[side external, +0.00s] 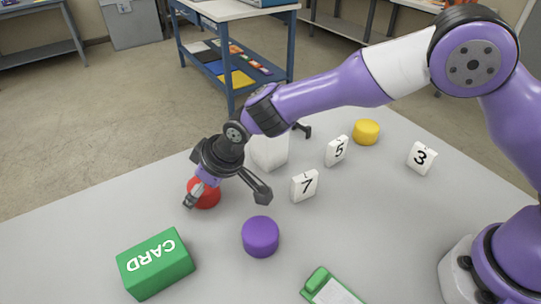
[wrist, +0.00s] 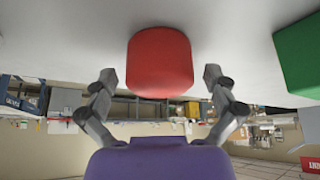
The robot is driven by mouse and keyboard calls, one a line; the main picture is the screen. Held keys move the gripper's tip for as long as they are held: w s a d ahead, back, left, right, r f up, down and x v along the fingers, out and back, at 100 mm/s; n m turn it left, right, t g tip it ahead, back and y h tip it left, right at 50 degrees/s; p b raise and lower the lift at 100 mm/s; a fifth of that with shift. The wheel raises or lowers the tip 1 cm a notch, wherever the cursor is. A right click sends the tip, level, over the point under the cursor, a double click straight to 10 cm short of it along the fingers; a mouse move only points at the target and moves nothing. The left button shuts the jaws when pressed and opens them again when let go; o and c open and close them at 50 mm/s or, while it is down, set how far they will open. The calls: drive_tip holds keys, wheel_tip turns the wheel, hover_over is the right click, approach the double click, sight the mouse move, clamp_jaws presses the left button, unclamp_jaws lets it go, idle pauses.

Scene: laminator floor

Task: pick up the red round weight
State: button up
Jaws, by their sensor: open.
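The red round weight (side external: 206,194) stands on the grey table in the side view, partly hidden behind one finger of my gripper (side external: 226,199). In the wrist view the red weight (wrist: 160,62) sits at the upper middle. It lies between the lines of my two open fingers, with the fingertips of my gripper (wrist: 159,75) apart on its left and right. A gap shows between the weight and each fingertip. My gripper is open and empty, low over the table.
A purple round weight (side external: 260,236) and a green CARD box (side external: 156,264) stand nearby; the box (wrist: 299,52) also shows in the wrist view. A white block (side external: 269,152), number tags (side external: 304,186), a yellow weight (side external: 366,132) and a green clipboard (side external: 330,288) are on the table (side external: 80,225).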

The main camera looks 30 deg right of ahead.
drive_tip(key=shift+f, duration=0.1)
drive_tip(key=c, duration=1.4)
drive_tip(key=shift+c, duration=0.2)
